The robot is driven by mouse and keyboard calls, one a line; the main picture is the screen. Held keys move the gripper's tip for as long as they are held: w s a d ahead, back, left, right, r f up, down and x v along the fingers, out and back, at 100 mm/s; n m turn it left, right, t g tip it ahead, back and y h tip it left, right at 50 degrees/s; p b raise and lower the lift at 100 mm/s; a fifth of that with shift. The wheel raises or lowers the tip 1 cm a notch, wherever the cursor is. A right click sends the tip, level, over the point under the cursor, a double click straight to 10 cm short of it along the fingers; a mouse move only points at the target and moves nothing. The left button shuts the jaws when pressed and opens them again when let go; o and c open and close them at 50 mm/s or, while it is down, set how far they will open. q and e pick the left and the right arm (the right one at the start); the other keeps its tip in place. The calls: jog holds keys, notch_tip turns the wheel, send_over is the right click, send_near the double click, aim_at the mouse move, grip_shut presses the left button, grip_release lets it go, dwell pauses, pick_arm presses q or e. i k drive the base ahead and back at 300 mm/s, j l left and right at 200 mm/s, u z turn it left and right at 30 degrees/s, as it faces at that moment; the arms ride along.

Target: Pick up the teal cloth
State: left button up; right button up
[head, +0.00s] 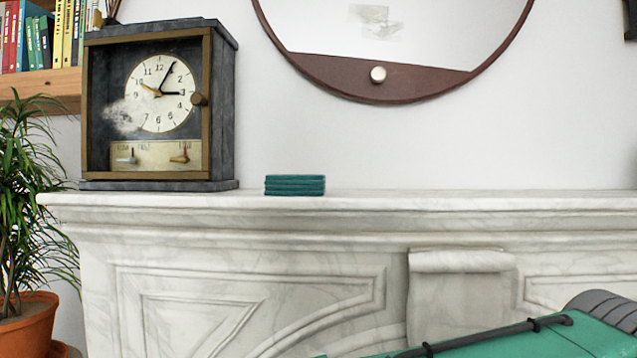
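The teal cloth (295,185) lies folded in a small flat stack on the marble mantel shelf, near its front edge and to the right of the clock. Nothing touches it or covers it in the head view. Neither of my grippers is in view. A green arm link of mine with a black cable crosses the bottom right corner, well below and to the right of the cloth.
A dark box clock (158,105) stands on the mantel (450,200), left of the cloth. A round mirror (390,40) hangs above. A potted plant (28,200) and a bookshelf (50,85) are at the left. The mantel right of the cloth is clear.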

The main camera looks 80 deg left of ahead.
aim_at(277, 185)
jog(key=u, duration=2.65)
jog(key=l+u, duration=0.2)
jog(key=k+j, duration=0.05)
